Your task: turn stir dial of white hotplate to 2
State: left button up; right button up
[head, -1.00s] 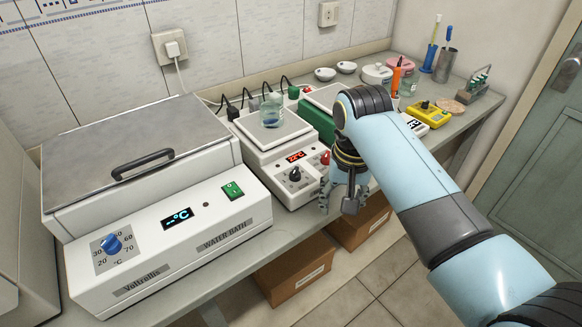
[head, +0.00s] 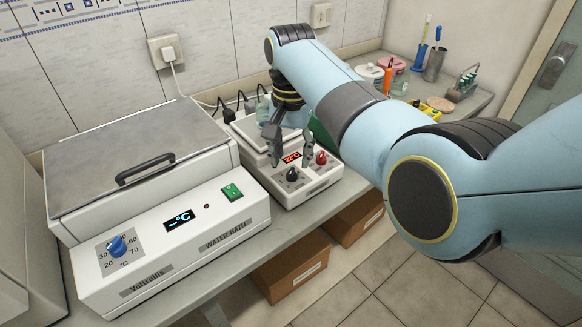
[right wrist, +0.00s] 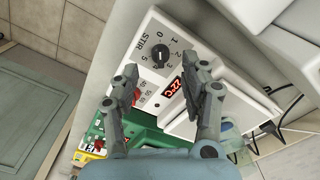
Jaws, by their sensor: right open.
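The white hotplate (head: 318,187) stands on the bench right of the water bath. Its black stir dial (head: 292,174) is on the front panel, left of a red dial (head: 321,158). In the right wrist view the stir dial (right wrist: 160,56) sits by the STIR label, with a number scale around it; its exact setting is too small to read. My right gripper (head: 290,163) is open and empty, pointing down over the front panel. In the right wrist view its fingertips (right wrist: 162,70) lie apart, either side of the dial's lower edge; contact is not clear. My left gripper is out of view.
The water bath (head: 150,262) fills the bench at left. A green device (head: 321,133) is close on the right, mostly hidden by my arm. Cables run behind along the wall.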

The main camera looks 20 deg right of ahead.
aim_at(291, 172)
jog(key=shift+f, duration=2.15)
grip_shut()
